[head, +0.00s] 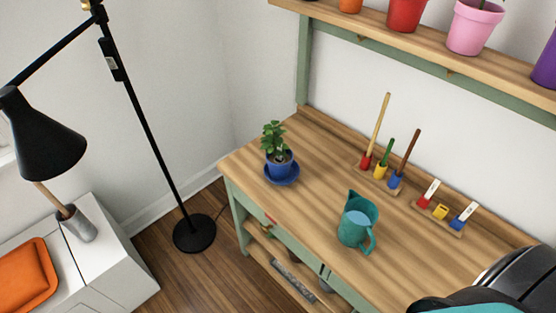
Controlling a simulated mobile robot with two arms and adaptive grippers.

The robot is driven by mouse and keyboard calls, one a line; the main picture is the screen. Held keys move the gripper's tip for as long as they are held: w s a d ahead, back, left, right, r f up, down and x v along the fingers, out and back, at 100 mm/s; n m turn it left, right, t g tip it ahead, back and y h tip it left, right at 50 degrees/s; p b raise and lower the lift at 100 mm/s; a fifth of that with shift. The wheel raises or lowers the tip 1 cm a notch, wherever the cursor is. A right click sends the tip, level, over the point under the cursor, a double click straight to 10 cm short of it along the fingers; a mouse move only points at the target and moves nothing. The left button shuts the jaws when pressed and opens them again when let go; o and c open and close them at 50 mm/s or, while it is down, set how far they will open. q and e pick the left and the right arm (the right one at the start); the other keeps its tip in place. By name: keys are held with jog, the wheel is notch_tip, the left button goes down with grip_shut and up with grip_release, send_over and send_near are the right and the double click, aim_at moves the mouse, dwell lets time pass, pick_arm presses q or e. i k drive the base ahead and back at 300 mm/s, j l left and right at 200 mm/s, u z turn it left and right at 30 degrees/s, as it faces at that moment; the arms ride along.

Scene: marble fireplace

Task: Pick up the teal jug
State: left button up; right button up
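The teal jug (354,231) stands upright on the wooden top of the green workbench (318,180). Its spout points up and left, and its handle is on the lower right side. Nothing touches the jug. Neither of my grippers shows in the head view. Only a dark and teal part of my own body shows at the bottom right corner, apart from the jug.
A potted plant (277,160) in a blue pot stands left of the jug. Behind it are a rack of small hand tools (381,176) and a rack with small coloured items (440,211). A shelf of pots (430,40) overhangs. A black floor lamp (150,130) stands left.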

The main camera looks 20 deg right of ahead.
aim_at(360, 214)
jog(key=z, duration=1.45)
